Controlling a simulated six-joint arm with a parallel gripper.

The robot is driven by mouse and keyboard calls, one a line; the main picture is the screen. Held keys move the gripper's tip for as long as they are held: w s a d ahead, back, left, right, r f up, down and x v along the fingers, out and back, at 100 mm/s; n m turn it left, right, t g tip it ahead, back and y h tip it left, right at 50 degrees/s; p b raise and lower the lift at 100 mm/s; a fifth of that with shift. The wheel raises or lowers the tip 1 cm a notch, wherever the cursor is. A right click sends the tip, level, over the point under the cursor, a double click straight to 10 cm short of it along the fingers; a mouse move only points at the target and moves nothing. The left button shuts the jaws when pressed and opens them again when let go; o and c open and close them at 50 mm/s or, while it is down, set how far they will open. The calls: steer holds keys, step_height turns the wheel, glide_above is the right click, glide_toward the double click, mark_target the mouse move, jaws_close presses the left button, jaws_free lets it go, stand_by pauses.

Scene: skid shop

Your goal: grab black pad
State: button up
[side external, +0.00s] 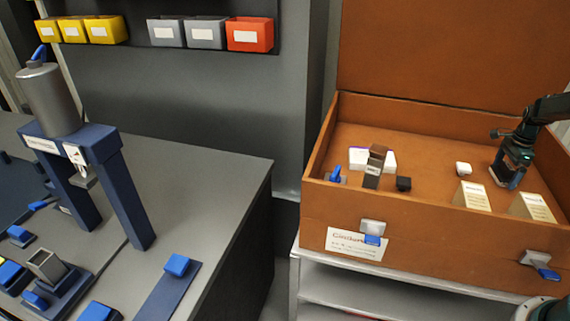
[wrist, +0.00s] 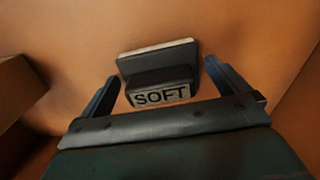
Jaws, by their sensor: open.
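In the wrist view a black pad (wrist: 158,76) sits on the brown floor of the crate. It has a pale-edged backing plate and a light label reading "SOFT" on its near face. My gripper (wrist: 165,84) is open, with one dark blue finger on each side of the pad and a visible gap at both sides. In the side external view my gripper (side external: 508,182) points down inside the right part of the brown crate (side external: 350,215). There the pad is mostly or wholly hidden by my gripper.
Cream labelled blocks (side external: 472,195) stand near the crate's front wall, close to my gripper. The crate's walls and raised lid surround the space.

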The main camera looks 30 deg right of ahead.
mark_target(509, 165)
stand_by(0.4)
steer(key=c, duration=0.9)
steer(key=shift+r, duration=0.15)
step_height(509, 165, up, 20)
steer(key=shift+f, duration=0.15)
stand_by(0.6)
